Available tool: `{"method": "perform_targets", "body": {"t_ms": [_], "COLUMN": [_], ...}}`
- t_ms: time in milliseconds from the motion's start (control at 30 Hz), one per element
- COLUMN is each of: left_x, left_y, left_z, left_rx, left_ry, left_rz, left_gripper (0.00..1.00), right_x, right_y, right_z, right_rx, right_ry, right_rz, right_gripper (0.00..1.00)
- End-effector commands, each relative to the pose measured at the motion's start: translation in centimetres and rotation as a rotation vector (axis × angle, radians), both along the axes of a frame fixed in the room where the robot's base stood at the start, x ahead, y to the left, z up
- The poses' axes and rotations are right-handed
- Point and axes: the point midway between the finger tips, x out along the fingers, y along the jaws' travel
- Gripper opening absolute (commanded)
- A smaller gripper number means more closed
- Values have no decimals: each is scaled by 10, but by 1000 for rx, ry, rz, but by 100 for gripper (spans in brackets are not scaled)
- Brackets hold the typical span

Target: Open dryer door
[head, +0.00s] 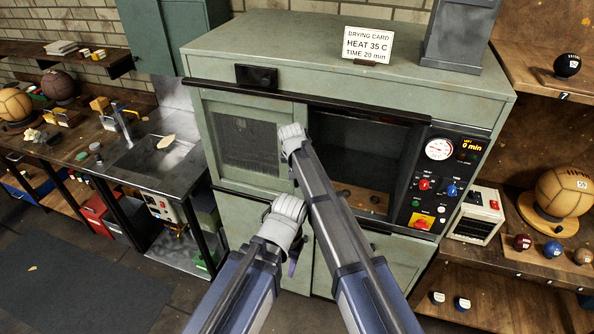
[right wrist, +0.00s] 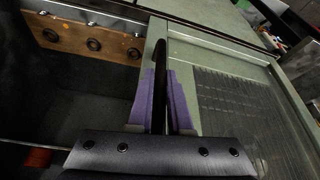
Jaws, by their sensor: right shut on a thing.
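The dryer (head: 340,60) is a green cabinet. Its door (head: 222,150), a green frame with a mesh window, covers the left part of the front; the right part stands open onto a dark interior. The door's mesh also shows in the right wrist view (right wrist: 240,100). My right gripper (right wrist: 161,90) is shut on the dark upright handle (right wrist: 160,55) at the door's edge, one purple finger on each side. In the head view my right arm hides this grip. My left gripper (head: 292,266) hangs low before the lower cabinet; its fingers are mostly hidden.
Inside the dryer is a wooden shelf (head: 368,199) with round holes. A control panel (head: 437,180) is right of the opening. A sink (head: 160,160) and bench are at left. Shelves with balls (head: 565,190) stand at right. The floor at lower left is clear.

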Motion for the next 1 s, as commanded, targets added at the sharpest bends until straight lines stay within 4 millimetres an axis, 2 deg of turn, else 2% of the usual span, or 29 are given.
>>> {"method": "perform_targets", "body": {"t_ms": [200, 233, 467, 767, 1000], "left_x": [0, 0, 0, 0, 0], "left_y": [0, 0, 0, 0, 0], "left_z": [0, 0, 0, 1, 16], "left_rx": [0, 0, 0, 0, 0], "left_ry": [0, 0, 0, 0, 1], "left_rz": [0, 0, 0, 0, -1], "left_gripper": [50, 50, 50, 50, 50], "right_x": [-1, -1, 0, 0, -6], "right_y": [1, 0, 0, 0, 0], "right_z": [0, 0, 0, 1, 16], "right_rx": [1, 1, 1, 0, 0], "right_ry": [2, 2, 1, 1, 1], "right_rz": [0, 0, 0, 0, 0], "right_gripper": [0, 21, 47, 47, 47]}}
